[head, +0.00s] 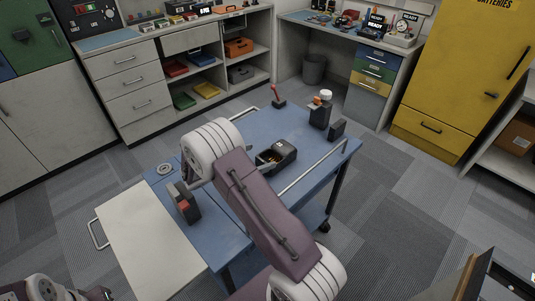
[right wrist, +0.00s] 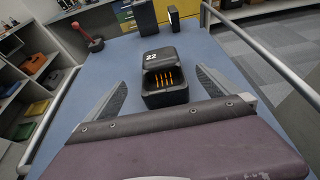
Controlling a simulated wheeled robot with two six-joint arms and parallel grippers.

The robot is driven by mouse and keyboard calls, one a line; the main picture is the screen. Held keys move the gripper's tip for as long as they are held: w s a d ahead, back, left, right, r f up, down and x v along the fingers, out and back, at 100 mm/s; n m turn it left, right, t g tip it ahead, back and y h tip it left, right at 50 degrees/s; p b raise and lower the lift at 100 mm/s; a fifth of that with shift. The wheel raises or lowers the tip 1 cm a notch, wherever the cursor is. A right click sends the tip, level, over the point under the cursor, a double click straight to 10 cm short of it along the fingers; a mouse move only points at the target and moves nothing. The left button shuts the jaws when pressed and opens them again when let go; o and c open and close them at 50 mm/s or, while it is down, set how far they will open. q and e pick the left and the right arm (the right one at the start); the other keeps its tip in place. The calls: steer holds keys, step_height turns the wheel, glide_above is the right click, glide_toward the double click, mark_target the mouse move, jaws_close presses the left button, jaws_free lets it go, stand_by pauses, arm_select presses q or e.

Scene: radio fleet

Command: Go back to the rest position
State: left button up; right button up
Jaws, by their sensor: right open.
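My right gripper (right wrist: 160,77) is open in the right wrist view, one finger on each side of the picture. A black box (right wrist: 165,80) marked 22, with a row of orange pins inside its open front, shows between and beyond the fingers. I see nothing held.
A black device with a white knob (head: 321,110), a small black block (head: 337,130), a red-handled lever (head: 278,97) and a black and red object (head: 186,204) are on the cart. A silver rail (head: 312,168) edges it. Grey carpet lies clear to the right.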

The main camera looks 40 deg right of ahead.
steer(key=shift+a+r, duration=0.1)
steer(key=shift+a, duration=0.25)
